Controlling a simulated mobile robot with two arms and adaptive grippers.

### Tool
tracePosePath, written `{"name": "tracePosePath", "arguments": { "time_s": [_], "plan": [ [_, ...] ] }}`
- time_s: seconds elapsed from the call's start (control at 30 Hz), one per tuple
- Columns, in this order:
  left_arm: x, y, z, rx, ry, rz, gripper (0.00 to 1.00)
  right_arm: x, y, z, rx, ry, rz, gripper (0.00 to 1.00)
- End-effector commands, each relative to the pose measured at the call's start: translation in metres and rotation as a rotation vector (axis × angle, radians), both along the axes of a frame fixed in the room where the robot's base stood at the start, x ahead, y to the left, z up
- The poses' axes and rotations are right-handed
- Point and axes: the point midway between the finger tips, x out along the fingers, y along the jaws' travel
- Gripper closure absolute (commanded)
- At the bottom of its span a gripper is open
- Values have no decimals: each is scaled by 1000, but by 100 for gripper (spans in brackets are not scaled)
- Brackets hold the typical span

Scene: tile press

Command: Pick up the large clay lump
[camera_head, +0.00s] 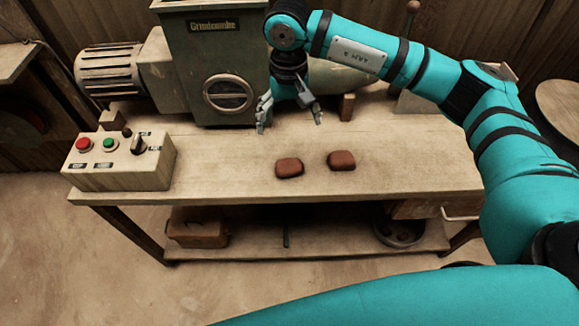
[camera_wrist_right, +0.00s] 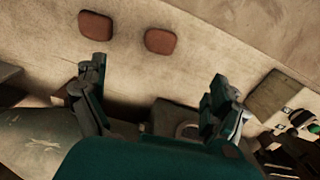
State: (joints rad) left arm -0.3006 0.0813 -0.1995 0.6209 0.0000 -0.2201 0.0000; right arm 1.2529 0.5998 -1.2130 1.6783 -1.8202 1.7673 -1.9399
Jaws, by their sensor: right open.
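Two reddish-brown clay lumps lie apart on the wooden bench top: a left lump (camera_head: 289,168) and a right lump (camera_head: 341,161). They are close in size, and I cannot tell surely which is the large one. In the right wrist view the left lump (camera_wrist_right: 160,41) is nearer the middle and the right lump (camera_wrist_right: 96,25) is at the upper left. My right gripper (camera_head: 290,110) is open and empty, behind the lumps near the machine, touching neither. Its spread fingers also show in the right wrist view (camera_wrist_right: 158,78). My left gripper is not in view.
A green-grey machine (camera_head: 218,65) with a motor (camera_head: 108,70) stands at the bench's back. A control box (camera_head: 120,163) with red and green buttons sits at the left end. The bench top (camera_head: 400,172) is clear around the lumps. A lower shelf holds a box (camera_head: 198,232) and a bowl (camera_head: 398,233).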

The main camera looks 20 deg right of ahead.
Motion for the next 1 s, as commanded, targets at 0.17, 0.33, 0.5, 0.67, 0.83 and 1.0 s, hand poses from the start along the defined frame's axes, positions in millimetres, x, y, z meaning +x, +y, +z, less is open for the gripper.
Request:
{"name": "tracePosePath", "arguments": {
  "time_s": [0.17, 0.33, 0.5, 0.67, 0.83, 1.0],
  "plan": [
    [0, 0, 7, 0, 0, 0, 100, -2, 0, -32, -2, 7, 1, 3],
    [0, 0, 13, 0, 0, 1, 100, -2, 0, -70, 0, 8, 1, 3],
    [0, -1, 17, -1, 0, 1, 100, -2, 1, -101, 1, 7, 0, 3],
    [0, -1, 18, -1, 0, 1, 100, -1, 1, -116, 2, 5, 1, 3],
    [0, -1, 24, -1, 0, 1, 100, -2, 0, -129, 2, 6, 0, 3],
    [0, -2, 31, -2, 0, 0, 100, -1, -1, -156, 3, 5, -1, 3]
  ]
}}
